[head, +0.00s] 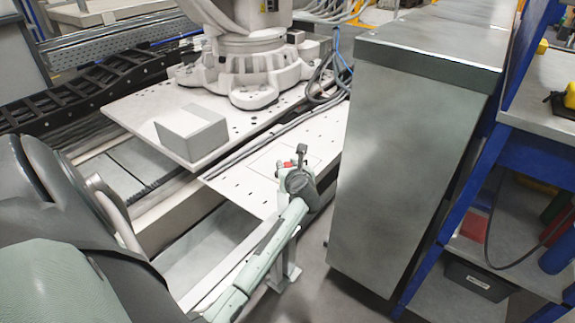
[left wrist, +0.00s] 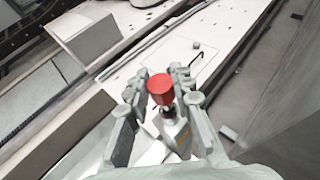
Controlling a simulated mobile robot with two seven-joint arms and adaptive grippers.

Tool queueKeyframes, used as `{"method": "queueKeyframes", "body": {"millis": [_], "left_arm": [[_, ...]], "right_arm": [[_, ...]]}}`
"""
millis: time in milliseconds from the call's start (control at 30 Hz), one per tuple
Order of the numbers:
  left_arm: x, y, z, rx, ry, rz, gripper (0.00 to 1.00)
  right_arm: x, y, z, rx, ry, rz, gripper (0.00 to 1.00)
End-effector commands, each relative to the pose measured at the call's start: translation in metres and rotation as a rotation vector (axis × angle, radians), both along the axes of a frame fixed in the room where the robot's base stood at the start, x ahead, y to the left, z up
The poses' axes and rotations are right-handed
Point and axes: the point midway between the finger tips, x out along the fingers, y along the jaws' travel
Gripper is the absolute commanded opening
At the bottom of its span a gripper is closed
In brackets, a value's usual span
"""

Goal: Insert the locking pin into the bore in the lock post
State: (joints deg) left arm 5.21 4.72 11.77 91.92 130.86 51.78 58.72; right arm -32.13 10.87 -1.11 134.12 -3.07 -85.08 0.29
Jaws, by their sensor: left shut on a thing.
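The locking pin shows as a red knob (left wrist: 160,88) between the fingers of my left gripper (left wrist: 156,84) in the left wrist view. My left gripper is shut on it. In the head view only a bit of red (head: 286,168) shows beside the gripper (head: 293,172). A light grey post (head: 288,262) with a foot on the floor stands below the gripper, partly hidden by my arm. A pale piece (left wrist: 176,133) shows just under the knob in the left wrist view. The bore is hidden, and I cannot tell whether the pin touches the post. My right gripper is out of view.
A tall grey cabinet (head: 405,150) stands close on the right of the gripper. A blue-framed shelf (head: 440,235) is at the far right.

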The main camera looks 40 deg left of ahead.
Motion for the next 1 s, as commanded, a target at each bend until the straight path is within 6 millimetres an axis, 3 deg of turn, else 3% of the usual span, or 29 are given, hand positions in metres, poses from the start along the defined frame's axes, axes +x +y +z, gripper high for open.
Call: {"method": "queueKeyframes", "body": {"millis": [1000], "left_arm": [[0.0,0.0,-0.024,0.0,0.0,0.0,0.0]], "right_arm": [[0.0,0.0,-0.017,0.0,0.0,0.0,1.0]]}}
